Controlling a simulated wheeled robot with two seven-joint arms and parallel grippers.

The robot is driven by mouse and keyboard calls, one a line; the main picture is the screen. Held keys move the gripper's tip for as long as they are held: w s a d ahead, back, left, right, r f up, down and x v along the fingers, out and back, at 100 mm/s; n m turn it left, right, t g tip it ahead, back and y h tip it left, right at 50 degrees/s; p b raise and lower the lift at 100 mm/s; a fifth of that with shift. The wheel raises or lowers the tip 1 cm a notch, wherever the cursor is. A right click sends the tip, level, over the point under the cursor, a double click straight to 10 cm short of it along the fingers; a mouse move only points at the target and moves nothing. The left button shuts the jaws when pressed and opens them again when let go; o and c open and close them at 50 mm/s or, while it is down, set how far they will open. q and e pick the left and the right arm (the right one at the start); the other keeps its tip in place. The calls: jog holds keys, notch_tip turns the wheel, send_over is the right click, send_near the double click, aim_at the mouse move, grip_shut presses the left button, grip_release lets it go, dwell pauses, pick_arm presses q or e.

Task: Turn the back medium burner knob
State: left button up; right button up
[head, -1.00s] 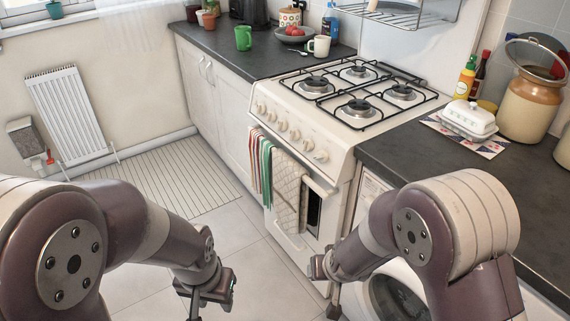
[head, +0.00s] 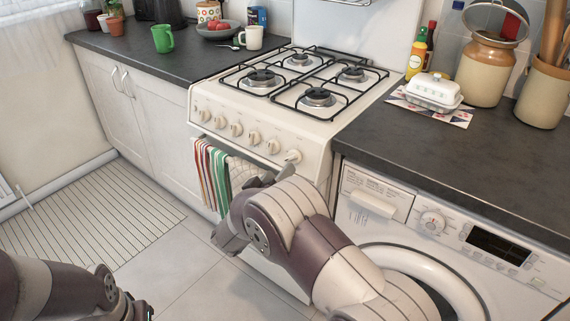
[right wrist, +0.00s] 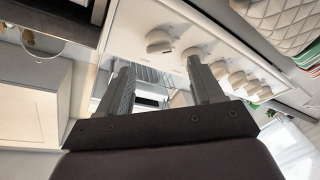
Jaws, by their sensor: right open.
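The white stove (head: 310,130) carries a row of several cream knobs (head: 254,138) on its front panel. No label that I can read marks which knob serves the back medium burner. My right gripper (head: 272,178) is just below and in front of the right-end knobs, partly hidden by my forearm. In the right wrist view its two fingers (right wrist: 160,66) are apart and empty, with one knob (right wrist: 159,41) just beyond the gap and more in a row to the right. All knobs look clear of the fingers. Only the edge of my left gripper (head: 146,312) shows at the bottom.
Striped towels (head: 212,172) hang on the oven front below the knobs. A washing machine (head: 440,235) stands right of the stove under the dark counter (head: 480,150), which holds a butter dish (head: 434,90) and jars.

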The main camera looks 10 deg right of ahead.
aim_at(290, 159)
jog(key=x, duration=0.6)
jog(key=shift+d+b, duration=0.1)
jog(key=shift+b, duration=0.2)
jog(key=c, duration=1.1)
jog(key=shift+o, duration=0.2)
